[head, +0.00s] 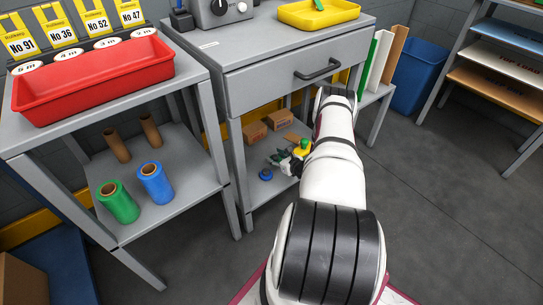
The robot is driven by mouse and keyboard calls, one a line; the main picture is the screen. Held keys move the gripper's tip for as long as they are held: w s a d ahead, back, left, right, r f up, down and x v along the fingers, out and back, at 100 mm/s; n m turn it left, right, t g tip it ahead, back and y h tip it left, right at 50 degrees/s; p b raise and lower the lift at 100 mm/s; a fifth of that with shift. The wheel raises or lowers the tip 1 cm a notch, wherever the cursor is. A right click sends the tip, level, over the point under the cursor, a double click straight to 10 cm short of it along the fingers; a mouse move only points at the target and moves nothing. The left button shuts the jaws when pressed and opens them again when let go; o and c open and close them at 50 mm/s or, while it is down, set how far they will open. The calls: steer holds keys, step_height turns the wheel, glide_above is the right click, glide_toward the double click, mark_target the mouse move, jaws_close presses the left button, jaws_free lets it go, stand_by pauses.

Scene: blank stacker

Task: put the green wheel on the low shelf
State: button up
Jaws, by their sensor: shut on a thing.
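My gripper (282,160), dark and small in the head view, reaches in over the low shelf (252,193) under the grey drawer bench. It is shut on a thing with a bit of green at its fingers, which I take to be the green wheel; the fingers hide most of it. Whether it touches the shelf I cannot tell. A blue wheel (265,174) lies on the low shelf just left of and below the gripper. A yellow thing with a green top (303,148) shows right behind the gripper, partly hidden by my arm.
Brown cartons (255,132) stand at the back of the low shelf. The bench's front leg (238,170) is close left of the gripper. The drawer (310,75) is overhead. Green and blue rolls (155,182) stand on the left bench's lower shelf. The floor at right is clear.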

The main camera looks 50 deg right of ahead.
steer(key=w+d+b, duration=0.1)
steer(key=w, duration=0.1)
steer(key=w+d, duration=0.2)
steer(key=w+d+b, duration=0.1)
steer(key=shift+w+d+f+b, duration=0.15)
steer(key=shift+w+f+b, duration=0.2)
steer(key=shift+w+f, duration=0.05)
steer(key=shift+w+d+f, duration=0.15)
steer(key=shift+w, duration=0.1)
step_height(320, 180, down, 3)
steer(key=shift+s+f+b, duration=0.1)
steer(key=shift+f+b, duration=0.05)
steer(key=shift+b, duration=1.1)
steer(key=o, duration=1.3)
